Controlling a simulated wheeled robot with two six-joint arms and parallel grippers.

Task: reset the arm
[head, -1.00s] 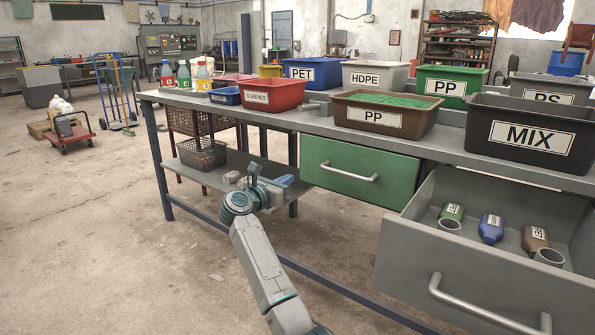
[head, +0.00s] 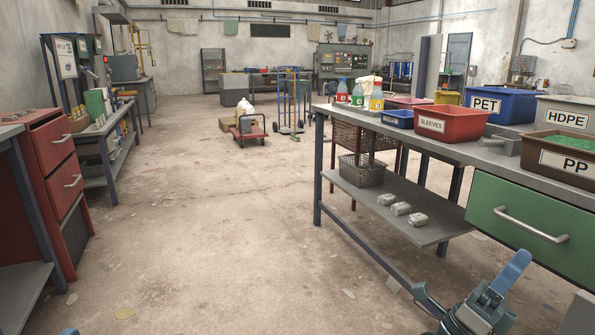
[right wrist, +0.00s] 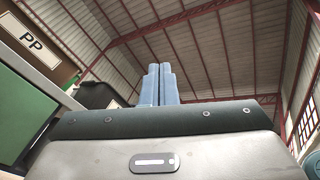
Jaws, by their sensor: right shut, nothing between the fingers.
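My right gripper (head: 512,272) is at the lower right of the head view, in front of the green drawer's lower left side. Its blue fingers are together with nothing between them. In the right wrist view the shut fingers (right wrist: 158,85) point up toward the roof. A small blue tip at the bottom left edge of the head view seems to be part of my left gripper (head: 68,331); its jaws cannot be made out.
The workbench (head: 345,112) with a green drawer (head: 535,225) fills the right side. On it stand a red SLEEVES bin (head: 455,123), a blue PET bin (head: 500,104) and a brown PP bin (head: 565,160). A red cabinet (head: 50,145) stands at left. The floor between is clear.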

